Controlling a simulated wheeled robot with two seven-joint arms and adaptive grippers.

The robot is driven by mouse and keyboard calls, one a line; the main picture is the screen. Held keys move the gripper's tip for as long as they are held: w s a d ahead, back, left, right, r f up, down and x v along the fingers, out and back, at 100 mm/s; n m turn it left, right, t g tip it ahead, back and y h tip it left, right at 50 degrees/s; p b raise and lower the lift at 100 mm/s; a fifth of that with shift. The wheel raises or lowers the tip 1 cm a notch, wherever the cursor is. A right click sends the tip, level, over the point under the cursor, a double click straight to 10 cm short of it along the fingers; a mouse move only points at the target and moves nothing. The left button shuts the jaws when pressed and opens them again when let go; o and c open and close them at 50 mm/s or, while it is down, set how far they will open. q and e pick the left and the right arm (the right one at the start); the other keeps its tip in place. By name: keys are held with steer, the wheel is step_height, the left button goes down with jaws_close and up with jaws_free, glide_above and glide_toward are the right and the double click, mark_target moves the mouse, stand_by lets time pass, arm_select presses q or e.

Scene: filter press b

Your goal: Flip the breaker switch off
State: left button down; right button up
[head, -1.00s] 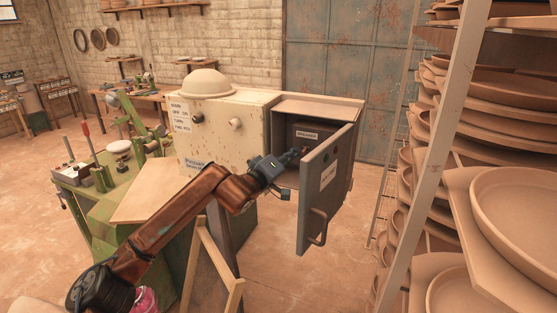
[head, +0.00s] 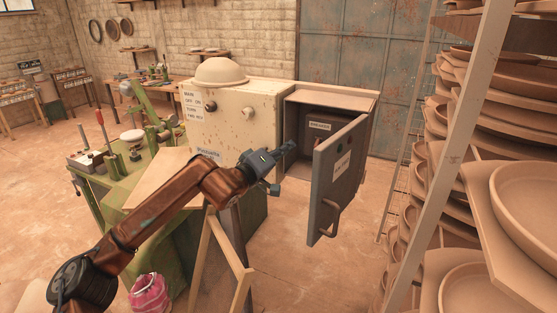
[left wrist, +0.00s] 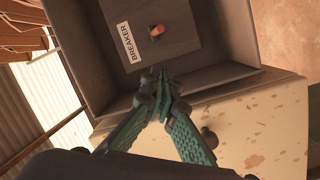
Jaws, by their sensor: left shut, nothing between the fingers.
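The breaker switch (left wrist: 157,31) is a small orange-tipped lever on a dark panel (left wrist: 180,28) inside an open grey box; I cannot tell its on or off position. The panel's white BREAKER label (left wrist: 130,43) also shows in the head view (head: 319,126). My left gripper (head: 291,147) is at the left side of the box's opening. In the left wrist view its green fingers (left wrist: 162,76) are shut and empty, with their tips below the switch and apart from it in the picture. My right gripper is not in view.
The box's grey door (head: 336,175) with its handle (head: 325,220) stands open, just right of my gripper. A cream cabinet (head: 236,130) with knobs adjoins the box on the left. A rack of clay plates (head: 480,150) stands at the right. A wooden frame (head: 232,262) stands in front.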

arm_select(q)
steer(key=s+a+f, duration=0.1)
steer(key=s+a, duration=0.2)
steer(key=s, duration=0.1)
steer(key=shift+s+a+f+b, duration=0.25)
steer(key=shift+s+f+b, duration=0.05)
steer(key=shift+f+b, duration=0.15)
